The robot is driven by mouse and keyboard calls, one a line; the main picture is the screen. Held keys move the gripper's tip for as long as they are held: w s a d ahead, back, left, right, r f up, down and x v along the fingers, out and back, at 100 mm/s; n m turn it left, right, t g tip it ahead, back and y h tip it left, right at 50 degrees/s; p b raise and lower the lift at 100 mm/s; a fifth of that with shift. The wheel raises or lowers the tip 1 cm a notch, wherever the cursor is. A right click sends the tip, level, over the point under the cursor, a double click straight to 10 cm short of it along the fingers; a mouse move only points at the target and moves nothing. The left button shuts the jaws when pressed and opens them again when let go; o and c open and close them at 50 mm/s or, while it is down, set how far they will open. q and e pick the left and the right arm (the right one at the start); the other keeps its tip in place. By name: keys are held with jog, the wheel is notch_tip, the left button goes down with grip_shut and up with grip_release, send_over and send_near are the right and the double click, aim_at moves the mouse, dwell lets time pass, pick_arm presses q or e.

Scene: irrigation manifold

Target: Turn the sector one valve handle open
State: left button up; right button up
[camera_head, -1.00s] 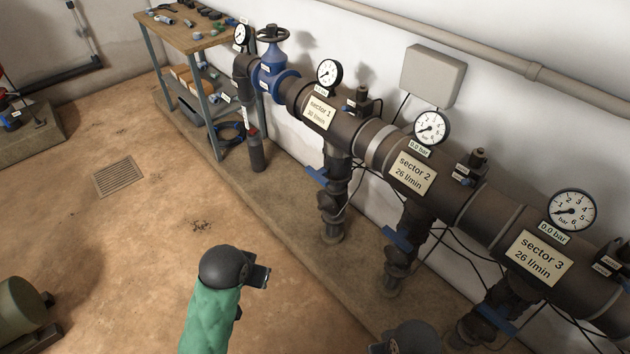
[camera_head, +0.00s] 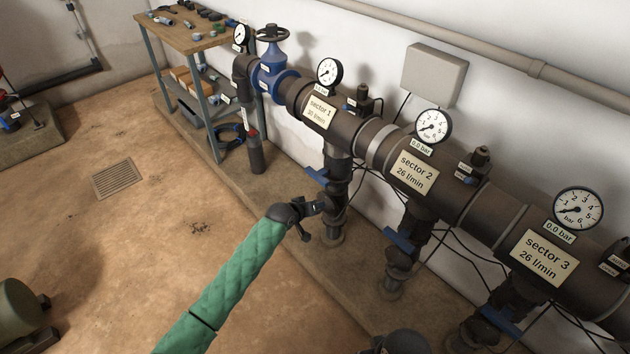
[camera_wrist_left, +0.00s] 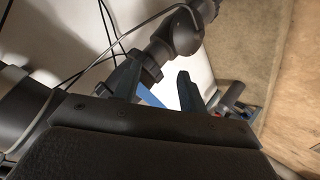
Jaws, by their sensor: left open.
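The sector 1 valve handle (camera_head: 317,176) is a blue lever on the dark vertical pipe below the "sector 1" label (camera_head: 319,112). My left gripper (camera_head: 322,206), on the green-sleeved arm, is just below the handle in the head view, close to the pipe. In the left wrist view the jaws (camera_wrist_left: 157,86) are open, and a blue strip of handle (camera_wrist_left: 148,96) shows between and beyond the fingers. The left finger and gripper body partly hide it. Whether the fingers touch the handle cannot be told. My right gripper's fingers do not show.
The sector 2 handle (camera_head: 398,239) and sector 3 handle (camera_head: 498,320) are similar blue levers farther right. Thin black cables hang behind the pipes. A blue wheel valve (camera_head: 271,70) stands upstream, near a workbench (camera_head: 195,38). The floor left of the plinth is mostly clear.

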pick_arm(q)
notch_tip(320, 180, down, 4)
jog(key=w+a+n+t+h, duration=0.1)
jog(key=w+n+t, duration=0.2)
jog(key=n, duration=0.3)
jog(key=n+t, duration=0.4)
jog(key=n, duration=0.2)
send_near(316, 179)
jog(key=x, duration=0.3)
jog(key=shift+p+x, duration=0.5)
jog(key=shift+x, duration=2.85)
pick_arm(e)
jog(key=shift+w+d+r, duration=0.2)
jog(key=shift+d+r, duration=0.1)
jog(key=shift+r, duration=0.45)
pick_arm(q)
jog(key=shift+a, duration=0.1)
jog(key=shift+f, duration=0.1)
grip_shut()
